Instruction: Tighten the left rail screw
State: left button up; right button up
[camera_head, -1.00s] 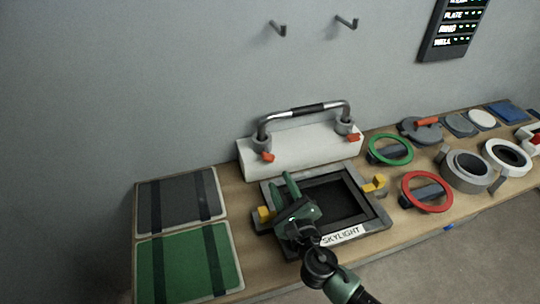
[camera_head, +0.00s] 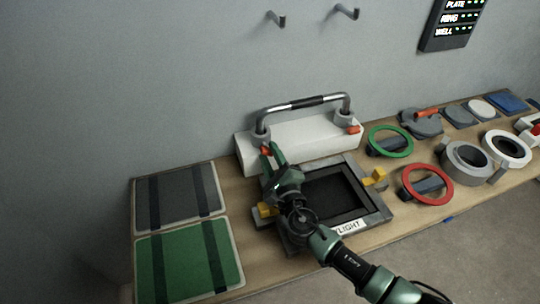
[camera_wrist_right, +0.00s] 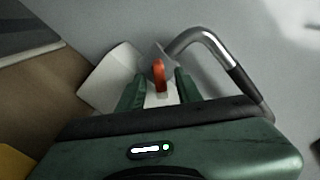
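The chrome rail (camera_head: 305,103) with a black grip stands on a white block (camera_head: 318,135) against the wall. The left rail screw, a small orange-red handle (camera_head: 265,151), sits at the foot of the rail's left post, partly hidden by my gripper. My right gripper (camera_head: 270,158) is at this screw. In the right wrist view the screw (camera_wrist_right: 159,75) shows ahead, between the two green fingers (camera_wrist_right: 160,88). The fingers are apart, with a gap on each side of the screw. The right rail screw (camera_head: 353,129) is at the other post. My left gripper is not in view.
The skylight frame (camera_head: 375,218) with yellow clips lies under my right arm. Grey (camera_head: 177,198) and green (camera_head: 178,268) strapped panels lie at left. Green (camera_head: 390,141) and red (camera_head: 427,184) rings and other round parts fill the right. Two hooks (camera_head: 346,12) are on the wall.

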grip_shut()
